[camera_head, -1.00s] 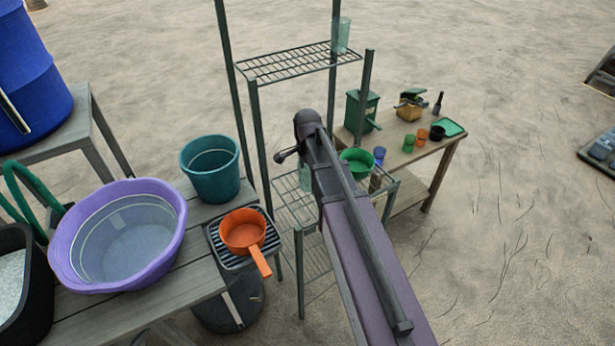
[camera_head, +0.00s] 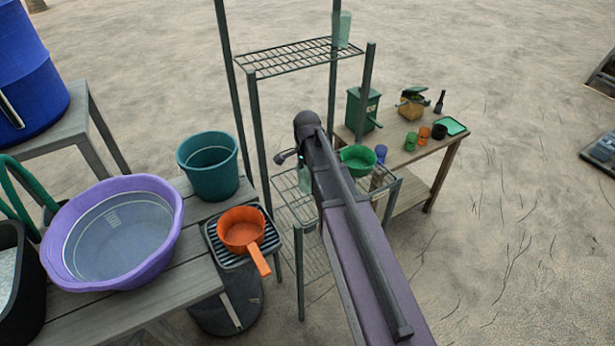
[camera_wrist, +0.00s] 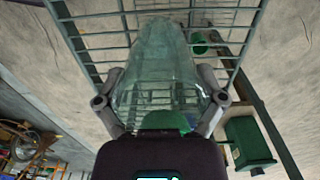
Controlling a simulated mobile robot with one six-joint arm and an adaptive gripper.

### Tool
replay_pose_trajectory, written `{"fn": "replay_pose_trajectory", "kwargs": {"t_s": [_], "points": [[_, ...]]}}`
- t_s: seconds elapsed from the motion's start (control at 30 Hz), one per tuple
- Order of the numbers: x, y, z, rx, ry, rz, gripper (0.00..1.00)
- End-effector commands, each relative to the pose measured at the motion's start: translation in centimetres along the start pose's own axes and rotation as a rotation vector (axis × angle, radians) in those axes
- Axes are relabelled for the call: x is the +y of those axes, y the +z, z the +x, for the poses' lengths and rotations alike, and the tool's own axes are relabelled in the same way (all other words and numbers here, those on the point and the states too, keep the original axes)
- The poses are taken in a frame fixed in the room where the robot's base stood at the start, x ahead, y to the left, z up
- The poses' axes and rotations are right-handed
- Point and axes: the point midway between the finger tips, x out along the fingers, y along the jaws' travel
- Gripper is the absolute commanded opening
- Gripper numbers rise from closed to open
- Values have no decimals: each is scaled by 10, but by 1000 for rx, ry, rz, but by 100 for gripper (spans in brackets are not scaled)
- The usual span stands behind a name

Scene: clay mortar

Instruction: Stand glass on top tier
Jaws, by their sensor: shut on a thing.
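My gripper (camera_wrist: 160,85) is shut on a clear, pale green glass (camera_wrist: 152,62), one finger on each side of it. In the head view, my arm hides most of the gripper; a pale glass (camera_head: 305,181) shows just left of the arm and looks like the held one. The top tier (camera_head: 290,57) of the wire rack stands higher and behind it. Another pale glass (camera_head: 342,30) stands upright at that tier's right end. In the wrist view, wire shelf bars (camera_wrist: 105,45) lie beyond the held glass; I cannot tell the gap.
Rack posts (camera_head: 261,140) rise close to my arm. A low table (camera_head: 420,150) with a green box (camera_head: 362,108) and cups stands behind right. A green bowl (camera_head: 358,158) sits near the arm. At left are a purple basin (camera_head: 75,278), teal bucket (camera_head: 209,180) and orange pan (camera_head: 241,228).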

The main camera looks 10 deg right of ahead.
Motion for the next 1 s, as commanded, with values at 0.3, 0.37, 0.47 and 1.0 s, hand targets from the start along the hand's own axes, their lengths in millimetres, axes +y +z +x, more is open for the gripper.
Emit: {"fn": "replay_pose_trajectory", "kwargs": {"t_s": [0.3, 0.37, 0.47, 1.0], "points": [[0, 0, 1, 0, 0, 0, 30], [0, 0, 1, 0, 0, 0, 30], [0, 0, 4, 0, 0, 0, 30], [0, 0, 4, 0, 0, 0, 100]]}}
